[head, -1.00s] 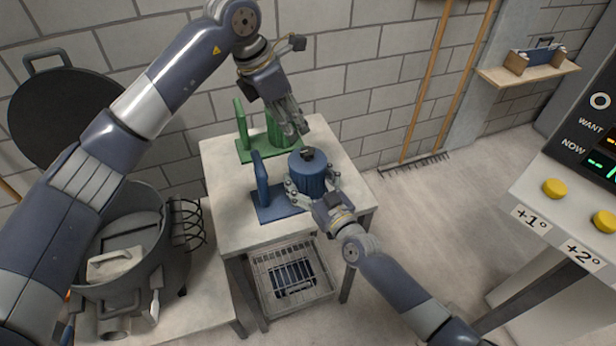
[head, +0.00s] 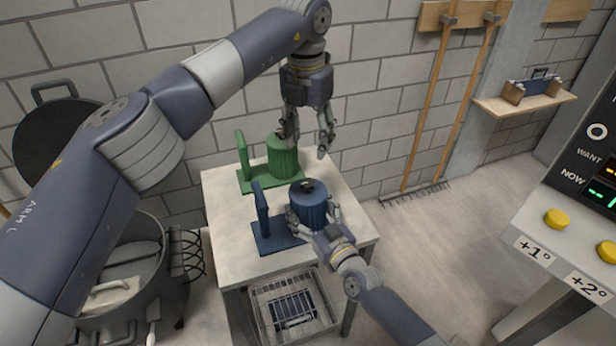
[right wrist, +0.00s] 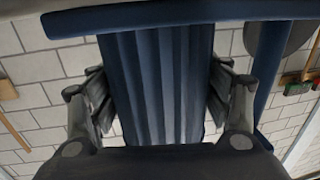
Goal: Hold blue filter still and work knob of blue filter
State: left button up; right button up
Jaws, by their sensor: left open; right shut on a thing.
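The blue filter (head: 309,209) is a ribbed blue cylinder standing upright on the table, beside a blue upright plate on a blue base (head: 272,236). A dark knob (head: 307,186) sits on its top. My right gripper (head: 316,226) is shut on the filter's body from the front right; the right wrist view shows its fingers on both sides of the ribbed body (right wrist: 160,85). My left gripper (head: 307,148) points down, open and empty, above and behind the knob, apart from it. Its left finger overlaps the green filter (head: 282,157) in the picture; I cannot tell whether they touch.
The green filter stands on its green base behind the blue one. A wire rack (head: 293,309) is below the table (head: 225,222). A large grey pot (head: 130,270) stands at left. A console with yellow buttons (head: 557,219) is at right.

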aim_at(308, 183)
pick_arm(q)
jog(key=shift+n, duration=0.3)
notch_tip(308, 183, down, 11)
jog(key=shift+w+f, duration=0.1)
jog(key=shift+f, duration=0.1)
jog(key=c, duration=1.1)
